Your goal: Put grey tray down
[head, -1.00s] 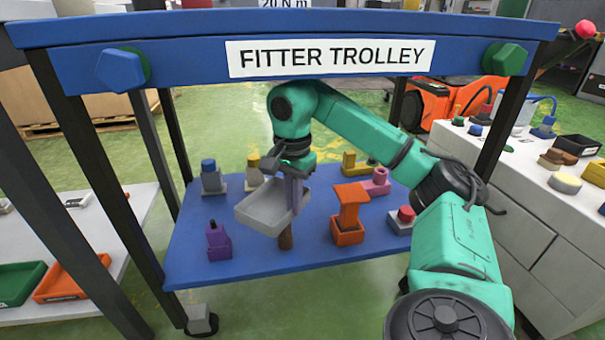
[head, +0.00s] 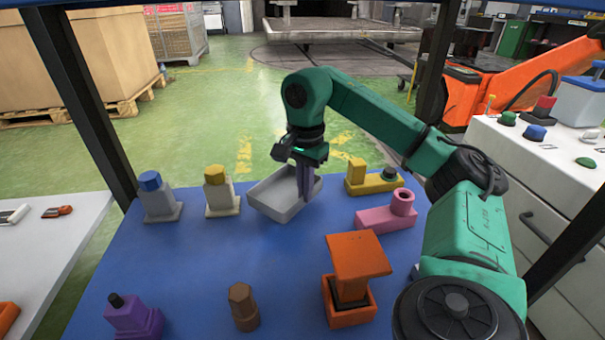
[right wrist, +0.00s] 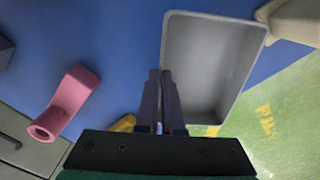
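The grey tray (head: 268,208) is at the back edge of the blue lower shelf (head: 215,275), between a grey block with a yellow top and a yellow block. It looks level. I cannot tell whether its base touches the shelf. My right gripper (head: 305,200) points down at the tray's right side. In the right wrist view, its fingers (right wrist: 161,75) are close together on either side of the tray's near wall, so it is shut on that wall. The empty inside of the tray (right wrist: 208,65) shows there. My left gripper is not in view.
Close by stand the yellow-topped block (head: 220,192), yellow block (head: 372,180) and pink block (head: 385,215). An orange block (head: 352,280), brown peg (head: 243,307) and purple block (head: 133,317) are nearer. The shelf's middle is clear. Black trolley posts (head: 88,95) stand at the sides.

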